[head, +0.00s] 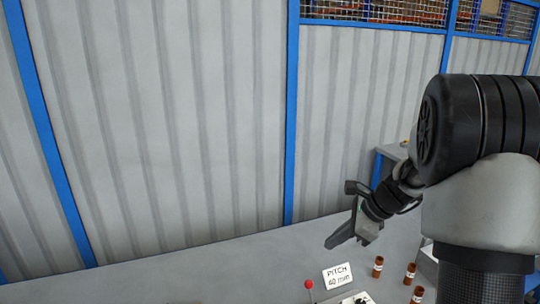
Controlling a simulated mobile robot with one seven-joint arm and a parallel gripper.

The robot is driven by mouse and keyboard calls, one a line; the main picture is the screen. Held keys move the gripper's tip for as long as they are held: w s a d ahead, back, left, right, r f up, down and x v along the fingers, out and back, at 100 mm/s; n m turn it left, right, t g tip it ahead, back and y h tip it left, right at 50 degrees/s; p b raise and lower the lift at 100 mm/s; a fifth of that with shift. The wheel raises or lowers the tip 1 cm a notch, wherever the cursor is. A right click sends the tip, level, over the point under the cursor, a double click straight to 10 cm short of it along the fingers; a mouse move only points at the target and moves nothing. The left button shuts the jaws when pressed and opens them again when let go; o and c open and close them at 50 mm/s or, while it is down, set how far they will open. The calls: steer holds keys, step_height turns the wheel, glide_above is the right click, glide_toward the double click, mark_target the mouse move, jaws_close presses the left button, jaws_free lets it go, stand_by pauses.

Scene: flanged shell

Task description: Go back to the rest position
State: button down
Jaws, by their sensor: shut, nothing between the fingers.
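My gripper (342,238) shows in the head view, at the end of my arm on the right. It hangs above the grey table (220,270), its fingers pointing down and to the left. The fingers are together and nothing shows between them. My arm's large black and grey links fill the right side of the view and hide part of the table behind them.
A white card reading "PITCH 40 mm" (338,276) stands on the table near a red-topped pin (309,285). Several brown cylinders with white bands (378,267) stand to the right. A ribbed grey wall (180,130) with blue posts rises behind. The table's left part is clear.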

steer(key=s+a+r+n+h, duration=0.1)
steer(key=s+a+r+n, duration=0.2)
steer(key=s+r+n, duration=0.35)
steer(key=s+a+r+n+h, duration=0.1)
steer(key=s+a+r+n, duration=0.2)
steer(key=s+r+n, duration=0.35)
steer(key=s+n+t+h, duration=0.1)
steer(key=s+n+h, duration=0.2)
steer(key=s+n, duration=0.5)
steer(key=s, duration=0.6)
steer(key=shift+d+r+n+t, duration=0.2)
steer(key=shift+d+n+t, duration=0.2)
